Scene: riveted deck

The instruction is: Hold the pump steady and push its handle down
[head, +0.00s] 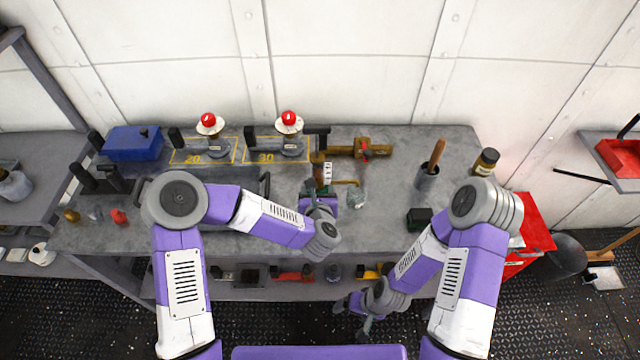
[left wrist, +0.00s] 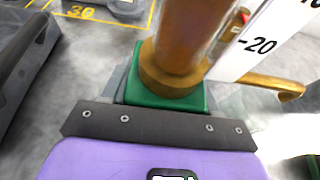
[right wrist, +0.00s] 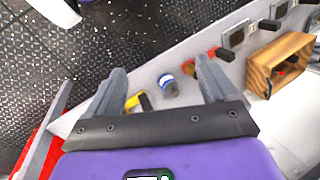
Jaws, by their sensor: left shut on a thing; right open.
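The pump (head: 319,172) stands on the grey bench, right of the middle. It shows a brown-gold column, a white number scale and a brass spout. In the left wrist view, the pump column (left wrist: 186,45) rises from a green base, with the scale beside it. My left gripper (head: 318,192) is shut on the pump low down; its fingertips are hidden. The pump's handle is hard to make out. My right gripper (head: 353,314) is open and empty, in front of the bench and apart from the pump. Its two spread fingers show in the right wrist view (right wrist: 160,85).
A clear glass vessel (head: 357,198) stands by the spout. Behind are a brass fitting (head: 345,151) and two red-topped stands (head: 209,124) (head: 289,122). A cup with a wooden-handled tool (head: 427,180) and a dark green block (head: 419,218) are at right. The lower shelf holds small items.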

